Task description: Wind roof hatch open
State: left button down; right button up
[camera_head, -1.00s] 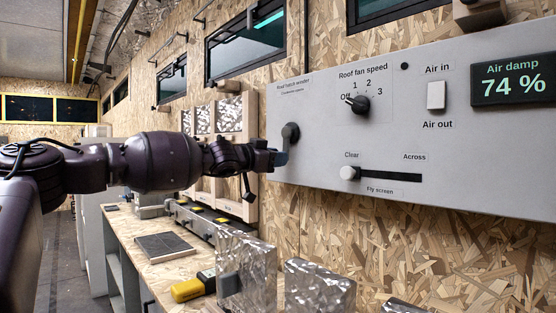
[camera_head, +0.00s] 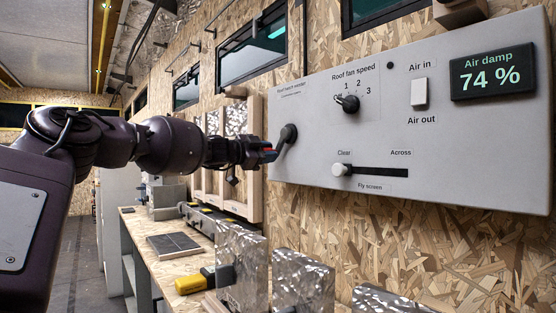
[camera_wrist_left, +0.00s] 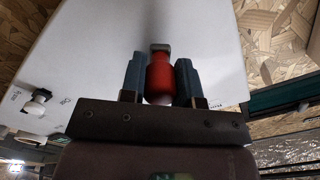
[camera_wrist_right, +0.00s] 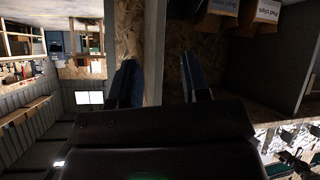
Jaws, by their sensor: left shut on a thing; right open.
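The roof hatch winder (camera_head: 289,133) is a dark crank at the left end of the grey wall panel (camera_head: 440,175). Its arm points down and to the left from the hub. My left gripper (camera_head: 268,154) is at the crank's outer end, shut on the red winder knob. In the left wrist view the red knob (camera_wrist_left: 160,78) sits between the two fingers (camera_wrist_left: 160,85). The roof hatch itself cannot be made out. My right gripper (camera_wrist_right: 161,84) shows only in the right wrist view, open with nothing between its fingers.
The panel also carries a fan speed knob (camera_head: 350,103), an air switch (camera_head: 419,93), a fly screen slider (camera_head: 342,169) and an air damp display (camera_head: 492,73) reading 74 %. Below stands a workbench (camera_head: 150,222) with a yellow-handled tool (camera_head: 190,285) and shiny blocks (camera_head: 303,282).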

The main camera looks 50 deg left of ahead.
pick_arm(q)
jog(key=shift+a+r+m, duration=0.35)
jog(key=shift+r+m, duration=0.2)
jog(key=shift+m, duration=0.45)
jog(key=shift+a+r+m+b, duration=0.3)
jog(key=shift+r+m, duration=0.2)
jog(key=shift+m, duration=0.5)
jog(key=shift+a+r+m+b, duration=0.15)
jog(key=shift+a+r+m, duration=0.25)
jog(key=shift+m, duration=0.6)
pick_arm(e)
jog(key=shift+d+t, duration=0.3)
pick_arm(q)
jog(key=shift+r, duration=0.1)
pick_arm(e)
jog(key=shift+s+f, duration=0.1)
jog(key=shift+f, duration=0.05)
pick_arm(q)
jog(key=c, duration=0.8)
grip_release()
jog(key=shift+d, duration=0.1)
jog(key=shift+c, duration=0.2)
pick_arm(e)
jog(key=shift+f, duration=0.1)
